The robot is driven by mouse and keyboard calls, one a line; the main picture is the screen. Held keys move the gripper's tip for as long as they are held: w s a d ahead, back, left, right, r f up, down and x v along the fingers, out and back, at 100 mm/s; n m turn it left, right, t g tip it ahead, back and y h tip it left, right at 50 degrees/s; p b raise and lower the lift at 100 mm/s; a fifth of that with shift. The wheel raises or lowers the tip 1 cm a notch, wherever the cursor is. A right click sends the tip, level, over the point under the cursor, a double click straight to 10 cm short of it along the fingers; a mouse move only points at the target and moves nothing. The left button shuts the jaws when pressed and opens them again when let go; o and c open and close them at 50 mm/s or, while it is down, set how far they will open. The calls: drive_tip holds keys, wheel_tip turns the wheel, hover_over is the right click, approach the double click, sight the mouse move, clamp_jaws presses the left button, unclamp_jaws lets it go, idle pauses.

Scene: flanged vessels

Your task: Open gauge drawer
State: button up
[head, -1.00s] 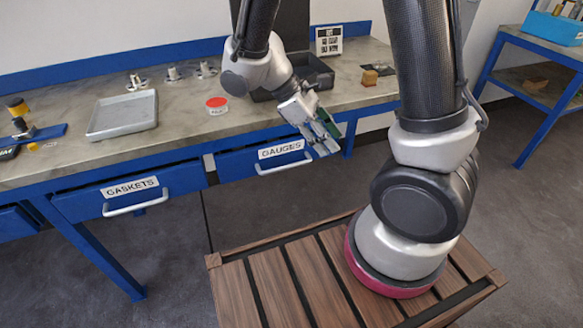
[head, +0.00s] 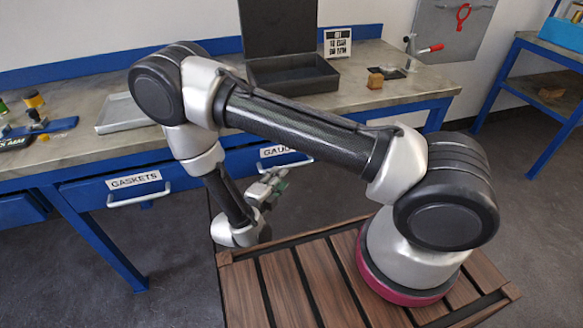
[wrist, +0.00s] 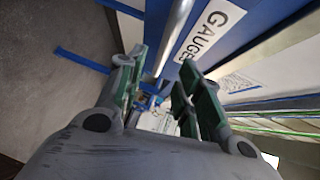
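The blue gauge drawer (head: 238,163) is under the bench, partly hidden by my arm in the head view. Its front looks in line with the bench front. Its white label, reading GAUGES (wrist: 213,28), shows in the wrist view. The drawer's pale bar handle (head: 292,164) also shows in the wrist view (wrist: 172,38), running down toward the space between my fingertips. My gripper (head: 268,187) is in front of the drawer, below the handle in the head picture. In the wrist view its green-sided fingers (wrist: 158,75) are apart. I cannot tell whether they touch the handle.
The gaskets drawer (head: 110,190) with its own handle is to the left.

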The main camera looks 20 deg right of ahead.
sight(288, 168)
drive_tip(key=shift+w+d+n, duration=0.3)
drive_tip(key=shift+d+n, duration=0.1)
drive_tip(key=x, duration=0.6)
drive_tip(key=shift+w+d, duration=0.3)
clamp_jaws()
